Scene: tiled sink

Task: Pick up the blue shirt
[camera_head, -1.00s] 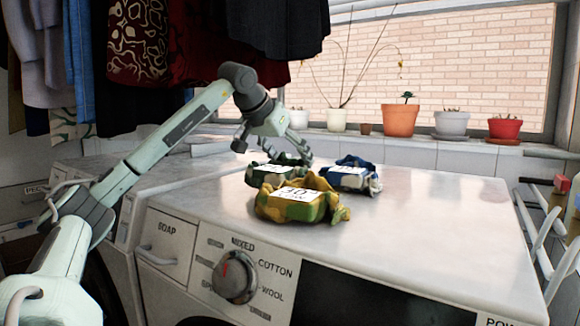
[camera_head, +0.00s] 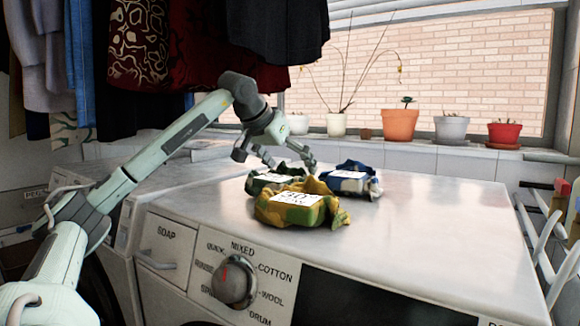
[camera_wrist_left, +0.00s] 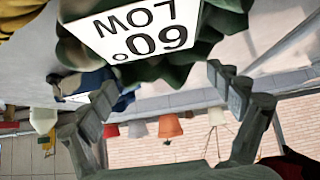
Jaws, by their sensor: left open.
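The blue shirt (camera_head: 352,181) is a crumpled blue-and-white bundle with a white label, lying on top of the washing machine. It sits behind and to the right of the other bundles. In the left wrist view a part of it (camera_wrist_left: 88,81) shows at the left, partly hidden by a gripper finger. My left gripper (camera_head: 277,157) is open and empty, just behind the green bundle and left of the blue shirt. In the wrist view its fingers (camera_wrist_left: 160,86) are spread below the green bundle. My right gripper is not in view.
A green bundle (camera_head: 272,181) and a yellow-green bundle (camera_head: 303,210) lie close together on the white machine top (camera_head: 430,225). The machine top is clear to the right. Potted plants (camera_head: 400,124) line the windowsill behind. Clothes (camera_head: 190,50) hang at upper left.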

